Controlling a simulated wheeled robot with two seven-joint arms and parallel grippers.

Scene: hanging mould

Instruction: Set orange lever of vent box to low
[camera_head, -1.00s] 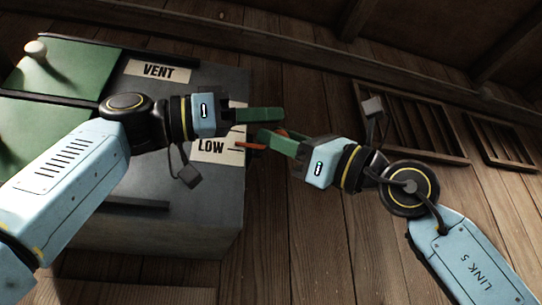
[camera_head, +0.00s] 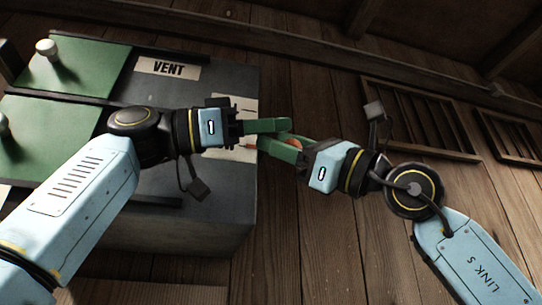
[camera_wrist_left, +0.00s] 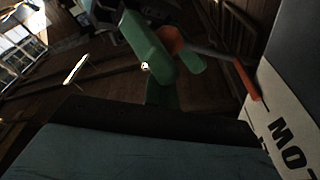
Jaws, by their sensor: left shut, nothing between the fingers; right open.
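The grey vent box (camera_head: 215,215) is at the left of the head view. Its orange lever shows as a small orange patch (camera_head: 293,143) among the green fingers. In the left wrist view the lever has a round orange knob (camera_wrist_left: 170,39) on a dark rod and an orange part beside the white LOW label (camera_wrist_left: 290,125). My left gripper (camera_head: 267,126) is shut and empty, in front of the box's right edge, close to the lever. My right gripper (camera_head: 282,149) is open, its fingers near the knob. Whether either touches the lever is hidden.
The VENT label (camera_head: 168,68) is on the box's upper face. Green panels (camera_head: 65,70) with white knobs are on the left. A louvred grille (camera_head: 420,115) is on the plank wall behind. The space below my grippers is clear.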

